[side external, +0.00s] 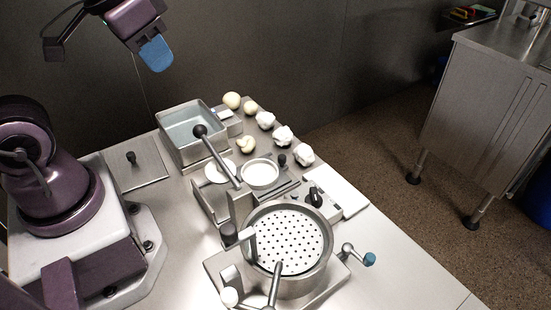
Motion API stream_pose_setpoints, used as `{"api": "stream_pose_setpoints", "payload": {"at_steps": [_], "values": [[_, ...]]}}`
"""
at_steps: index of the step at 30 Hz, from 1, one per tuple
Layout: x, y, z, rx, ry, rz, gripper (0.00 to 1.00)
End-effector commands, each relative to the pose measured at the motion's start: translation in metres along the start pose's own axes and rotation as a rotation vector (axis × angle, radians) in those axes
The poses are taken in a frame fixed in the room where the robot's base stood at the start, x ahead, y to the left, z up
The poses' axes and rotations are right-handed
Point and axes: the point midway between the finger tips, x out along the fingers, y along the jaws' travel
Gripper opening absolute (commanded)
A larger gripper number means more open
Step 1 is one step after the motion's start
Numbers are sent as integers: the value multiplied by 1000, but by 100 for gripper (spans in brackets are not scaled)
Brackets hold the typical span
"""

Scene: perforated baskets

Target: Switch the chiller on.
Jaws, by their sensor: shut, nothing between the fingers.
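My gripper (156,54) hangs high at the top left, well above the table and apart from everything on it, its blue fingers shut and empty. No label marks the chiller, so I cannot tell for certain which unit it is. A low grey unit with a black knob (315,197) sits right of centre. I cannot read either one's on or off state.
A perforated round basket (290,241) sits in a steel pot at the front. A lever with a dark ball (200,131) rises beside a white bowl (260,174). Several white lumps (283,135) line the right edge. A crank with a blue handle (369,259) sticks out at right.

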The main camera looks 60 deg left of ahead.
Motion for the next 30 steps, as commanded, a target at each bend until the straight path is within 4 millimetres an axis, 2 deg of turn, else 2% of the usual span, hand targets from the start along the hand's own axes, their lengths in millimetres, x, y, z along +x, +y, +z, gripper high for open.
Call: {"api": "stream_pose_setpoints", "payload": {"at_steps": [3,6,17,23,30], "values": [[-15,9,2,41,80,18,0],[-22,13,1,59,113,28,0],[-22,12,1,58,109,27,0],[-1,2,-2,7,4,8,0],[32,-27,-36,-150,-148,-14,0]]}}
